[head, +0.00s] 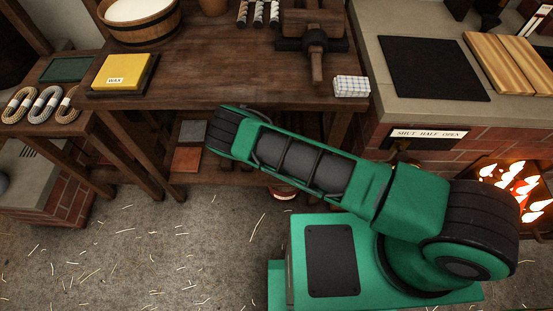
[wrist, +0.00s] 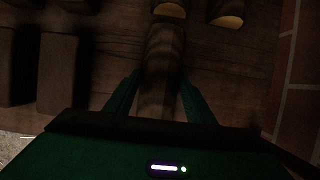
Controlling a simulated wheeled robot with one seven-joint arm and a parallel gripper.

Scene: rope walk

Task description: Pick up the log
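In the wrist view a log (wrist: 162,62), dark and brown-banded, lies lengthwise on a dark wooden surface. The two fingers of my gripper (wrist: 160,88) stand on either side of it, around its near part. They look close to its sides, but the dim light hides whether they touch it. Two more logs, with pale cut ends, lie just beyond: one (wrist: 170,10) straight ahead and one (wrist: 228,20) to the right. In the head view my arm reaches toward the space under the workbench; my gripper and the logs are hidden there.
Dark blocks (wrist: 58,75) stand left of the gripper in the wrist view, and a brick wall (wrist: 298,75) rises at right. In the head view the workbench (head: 210,80) overhangs the arm's end. A lit fire (head: 515,190) burns at right. The floor (head: 150,255) is open.

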